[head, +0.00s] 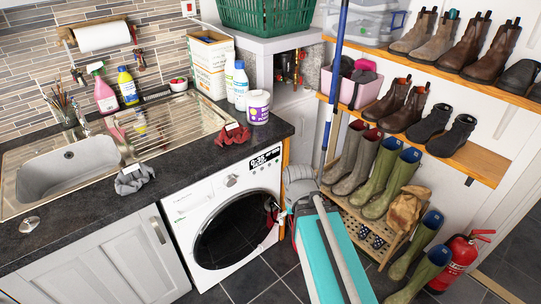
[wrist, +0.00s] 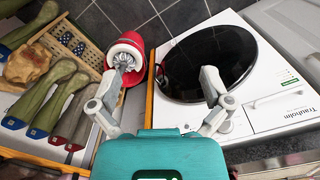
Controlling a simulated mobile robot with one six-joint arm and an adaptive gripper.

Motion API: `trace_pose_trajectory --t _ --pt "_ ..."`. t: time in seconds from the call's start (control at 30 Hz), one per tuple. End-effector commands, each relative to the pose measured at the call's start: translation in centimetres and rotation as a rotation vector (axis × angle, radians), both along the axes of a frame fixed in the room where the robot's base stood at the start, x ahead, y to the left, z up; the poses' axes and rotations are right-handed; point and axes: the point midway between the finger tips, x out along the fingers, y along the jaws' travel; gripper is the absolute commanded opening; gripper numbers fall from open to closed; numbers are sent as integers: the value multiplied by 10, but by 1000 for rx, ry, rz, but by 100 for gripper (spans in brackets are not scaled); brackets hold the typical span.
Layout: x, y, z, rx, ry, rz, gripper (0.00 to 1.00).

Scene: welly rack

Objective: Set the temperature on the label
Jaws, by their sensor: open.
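The white washing machine (head: 190,206) stands under the counter, with a round grey dial (head: 231,181) and a dark display (head: 265,158) whose text is too small to read. A red knitted garment (head: 234,135) with a white label (head: 232,126) lies on the counter above it. A grey garment (head: 130,181) with a white label (head: 132,168) lies by the sink. My gripper (wrist: 165,78) is open and empty. The dial cannot be made out in the wrist view.
A red and white object (wrist: 127,55) shows behind my left finger. A slatted rack (head: 365,235) with wellies (head: 385,180) stands right of the machine. A red fire extinguisher (head: 462,260) is at lower right. Bottles (head: 240,85) and a white tub (head: 258,106) stand on the counter.

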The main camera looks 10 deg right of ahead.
Motion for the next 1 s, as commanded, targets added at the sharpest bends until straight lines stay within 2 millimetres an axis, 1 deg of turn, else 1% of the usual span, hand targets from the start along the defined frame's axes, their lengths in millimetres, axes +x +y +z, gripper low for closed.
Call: trace_pose_trajectory --t 0.03,0.17,0.2,0.27,0.3,0.37,0.4,0.47,0.5,1.0 --pt "0 0 0 0 0 0 83" --pt "0 0 0 0 0 0 59" --pt "0 0 0 0 0 0 52" --pt "0 0 0 0 0 0 41" --pt "0 0 0 0 0 0 33" --pt "0 0 0 0 0 0 22" --pt "0 0 0 0 0 0 15" --pt "0 0 0 0 0 0 3" --pt "0 0 0 0 0 0 0" --pt "0 0 0 0 0 0 0"
